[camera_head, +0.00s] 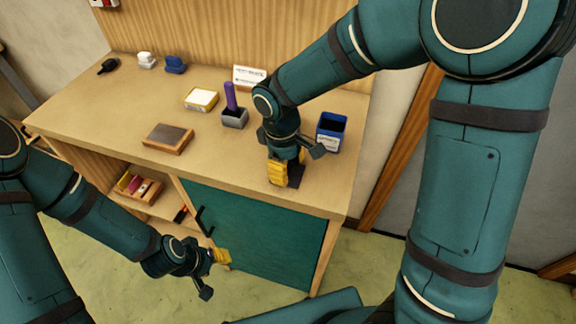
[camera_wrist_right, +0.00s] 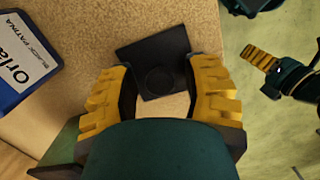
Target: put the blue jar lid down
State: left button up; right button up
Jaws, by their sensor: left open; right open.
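My right gripper (camera_head: 287,178) is open over the front right of the bench. In the right wrist view its yellow fingers (camera_wrist_right: 160,88) stand apart on either side of a dark square plate (camera_wrist_right: 155,52) with a round centre. The plate appears to lie on the bench; I cannot tell whether it touches a finger. It looks nearly black, and I cannot tell for sure that it is the blue jar lid. The square blue jar (camera_head: 331,130) stands upright with its top open; its label shows in the wrist view (camera_wrist_right: 22,62). My left gripper (camera_head: 213,268) is open and empty beyond the bench front.
Bare bench lies left of my right gripper.

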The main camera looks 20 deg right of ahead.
pick_arm(q)
jog(key=r+p, duration=0.3)
jog(key=shift+s+r, duration=0.15)
jog(key=shift+s, duration=0.2)
pick_arm(e)
notch_tip(320, 180, up, 12)
jog(key=a, duration=0.1)
jog(key=shift+w, duration=0.45)
